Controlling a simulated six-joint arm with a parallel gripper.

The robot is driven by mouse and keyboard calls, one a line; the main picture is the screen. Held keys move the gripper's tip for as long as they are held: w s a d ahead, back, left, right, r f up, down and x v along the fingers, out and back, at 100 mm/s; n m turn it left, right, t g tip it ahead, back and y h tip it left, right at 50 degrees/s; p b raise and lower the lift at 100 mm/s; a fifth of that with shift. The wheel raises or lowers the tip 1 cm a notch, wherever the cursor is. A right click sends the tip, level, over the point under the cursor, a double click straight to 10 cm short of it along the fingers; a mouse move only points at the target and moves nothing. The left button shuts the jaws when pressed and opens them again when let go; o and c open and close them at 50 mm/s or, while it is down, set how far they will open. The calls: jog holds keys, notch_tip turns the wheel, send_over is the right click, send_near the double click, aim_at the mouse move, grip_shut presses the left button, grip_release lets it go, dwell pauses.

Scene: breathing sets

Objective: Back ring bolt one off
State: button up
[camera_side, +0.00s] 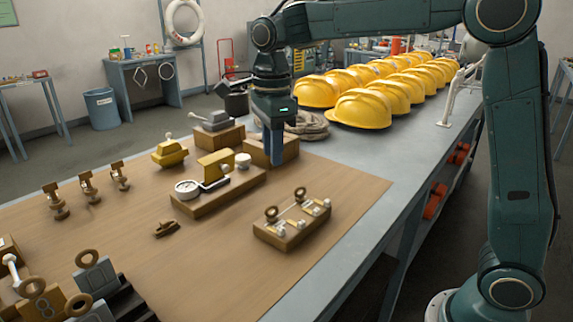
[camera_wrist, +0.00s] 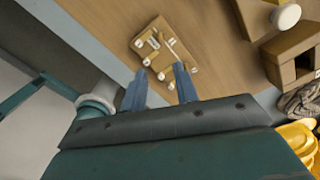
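A small wooden block (camera_side: 284,236) sits on the brown board, carrying two upright ring bolts, one on the left (camera_side: 271,213) and one at the back right (camera_side: 300,193), with pale metal fittings around them. I see no label telling which is ring bolt one. In the wrist view the block (camera_wrist: 177,40) lies beyond my fingertips, its fittings small and unclear. My gripper (camera_side: 276,163) points down behind and left of the block, above the board's back part. In the wrist view my gripper (camera_wrist: 160,67) has its two blue fingers apart, with nothing held between them.
A wooden stand with a round gauge (camera_side: 187,188) is left of the block. Several bolt-like fittings (camera_side: 88,186) stand at the board's far left. Yellow helmets (camera_side: 360,108) and a coiled rope (camera_side: 307,125) lie behind. The brown board (camera_side: 345,195) is bare right of the block.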

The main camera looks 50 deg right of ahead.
aim_at(271, 206)
jog(key=shift+w+a+f+m, duration=0.1)
jog(key=shift+w+f+m, duration=0.05)
jog(key=shift+w+m, duration=0.15)
jog(key=shift+f, duration=0.1)
notch_tip(271, 206, down, 14)
jog(key=shift+r, duration=0.2)
dwell(0.5)
grip_shut()
